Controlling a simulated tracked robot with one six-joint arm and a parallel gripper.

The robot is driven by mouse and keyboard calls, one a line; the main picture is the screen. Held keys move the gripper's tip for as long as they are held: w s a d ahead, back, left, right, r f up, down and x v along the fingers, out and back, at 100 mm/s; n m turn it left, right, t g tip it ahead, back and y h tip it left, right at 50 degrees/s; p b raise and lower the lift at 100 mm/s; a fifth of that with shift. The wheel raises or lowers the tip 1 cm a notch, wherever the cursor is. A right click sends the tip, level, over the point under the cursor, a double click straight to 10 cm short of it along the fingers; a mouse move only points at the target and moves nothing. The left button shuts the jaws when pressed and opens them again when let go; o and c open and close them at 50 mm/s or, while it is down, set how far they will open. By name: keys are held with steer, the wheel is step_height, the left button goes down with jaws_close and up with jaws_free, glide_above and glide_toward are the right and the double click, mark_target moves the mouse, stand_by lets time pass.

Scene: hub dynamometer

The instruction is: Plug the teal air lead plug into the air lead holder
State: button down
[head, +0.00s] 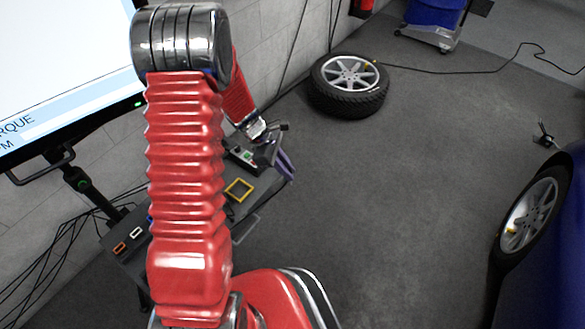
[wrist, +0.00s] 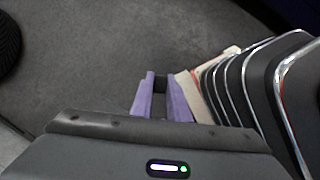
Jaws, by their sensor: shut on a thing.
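My gripper (head: 285,167) has purple fingers and shows beyond my red arm, over the far right end of the dark cart (head: 126,268). In the wrist view my gripper (wrist: 163,85) is shut on a small dark piece (wrist: 160,84) between the fingertips. Most of that piece is hidden by the fingers, and no teal shows on it. I cannot make out the teal air lead plug or the air lead holder for certain. My arm hides the middle of the cart.
A yellow square frame (head: 239,190) lies on the cart, with small orange (head: 120,248) and white (head: 136,234) parts at its left end. A monitor (head: 60,65) stands at left. A loose wheel (head: 349,85) and a blue car (head: 555,245) flank open floor.

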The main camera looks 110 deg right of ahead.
steer(key=shift+w+n+h, duration=3)
steer(key=shift+w+n, duration=3.6)
steer(key=shift+w, duration=12.6)
step_height(320, 180, down, 14)
steer(key=shift+d, duration=0.25)
